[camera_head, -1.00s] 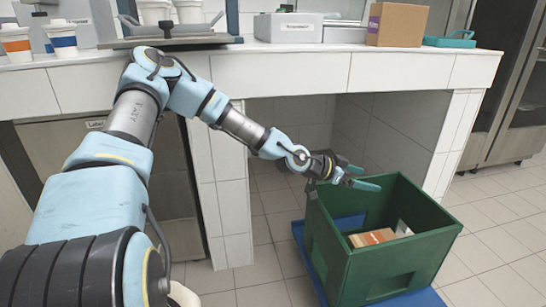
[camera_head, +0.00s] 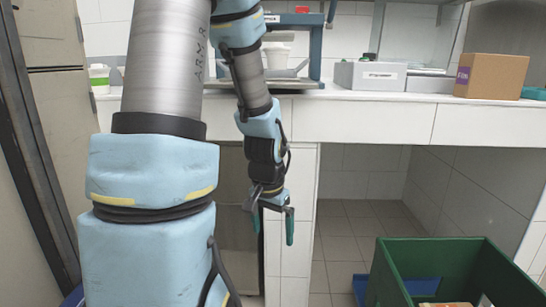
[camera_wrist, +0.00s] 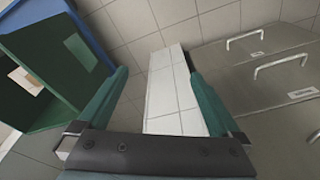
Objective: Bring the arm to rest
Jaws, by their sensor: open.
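My gripper (camera_head: 271,228) hangs below my forearm with its two green fingers spread and pointing down, in front of the tiled counter pillar (camera_head: 300,215). In the wrist view my gripper (camera_wrist: 157,92) shows its fingers well apart with nothing between them; the white tiled pillar (camera_wrist: 172,85) lies beyond the gap. My arm is bent, with the upper links filling the left of the head view.
A green crate (camera_head: 400,275) with items inside stands at the lower right; it also shows in the wrist view (camera_wrist: 40,105). The counter (camera_head: 375,121) carries a grey box (camera_head: 370,76) and a cardboard box (camera_head: 491,76). Metal drawers (camera_wrist: 265,85) show in the wrist view.

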